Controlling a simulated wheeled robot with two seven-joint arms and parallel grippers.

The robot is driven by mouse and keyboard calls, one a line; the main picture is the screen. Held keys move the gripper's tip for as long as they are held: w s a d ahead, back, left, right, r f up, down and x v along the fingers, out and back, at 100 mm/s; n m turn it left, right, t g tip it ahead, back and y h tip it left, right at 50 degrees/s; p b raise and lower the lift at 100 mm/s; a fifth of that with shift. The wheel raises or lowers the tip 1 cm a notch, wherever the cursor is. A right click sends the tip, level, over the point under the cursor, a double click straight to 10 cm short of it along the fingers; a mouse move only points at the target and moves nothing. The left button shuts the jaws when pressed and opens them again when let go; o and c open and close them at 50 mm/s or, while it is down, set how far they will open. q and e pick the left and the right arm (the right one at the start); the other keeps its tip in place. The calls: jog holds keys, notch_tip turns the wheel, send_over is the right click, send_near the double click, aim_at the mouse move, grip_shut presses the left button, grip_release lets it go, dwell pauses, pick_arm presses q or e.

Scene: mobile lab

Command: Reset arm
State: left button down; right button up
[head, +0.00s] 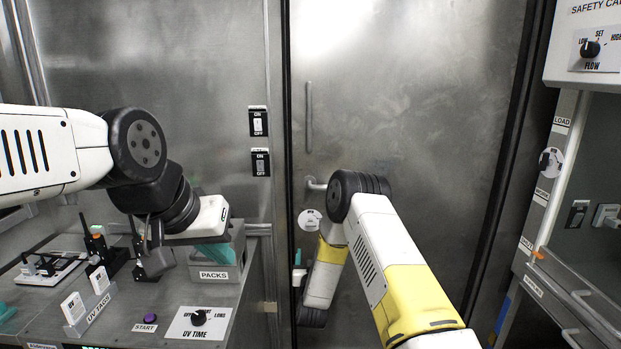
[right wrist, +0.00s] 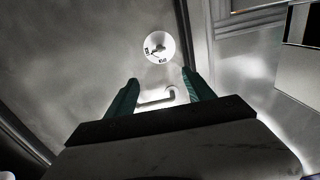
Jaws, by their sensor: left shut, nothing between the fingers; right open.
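My left arm comes in from the left. Its gripper (head: 213,250) points down at the grey PACKS bin (head: 226,274), its teal fingers shut with nothing between them. I cannot tell whether they touch the bin or its contents. My right arm reaches forward and bends down near the metal door (head: 420,120). Its gripper is mostly hidden behind the arm in the head view. In the right wrist view, my right gripper (right wrist: 161,92) is open and empty, its teal fingers spread toward the door. A lever handle (right wrist: 158,99) shows between the fingers, apparently beyond them.
The left bench has a purple START button (head: 150,318), a UV TIME dial (head: 198,317) and a UV TAGS holder (head: 93,312). A safety cabinet (head: 539,190) stands at the right. Two switches (head: 258,121) are on the wall.

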notch_tip(320, 180, up, 15)
jog(key=w+d+g+y, duration=0.1)
jog(key=d+g+y, duration=0.1)
jog(key=g, duration=0.1)
jog(key=s+d+r+g, duration=0.3)
jog(key=s+d+r, duration=0.1)
jog(key=s+r, duration=0.5)
jog(key=s+d+r+g, duration=0.2)
jog(key=s, duration=0.8)
jog(key=s+d+r+g, duration=0.1)
jog(key=s+d+r, duration=0.1)
jog(key=s, duration=0.9)
jog(key=s+d+r+g, duration=0.2)
jog(key=s+d, duration=0.2)
jog(key=s, duration=0.7)
jog(key=shift+s+n+g, duration=0.25)
jog(key=shift+n+g, duration=0.05)
jog(key=shift+n, duration=0.1)
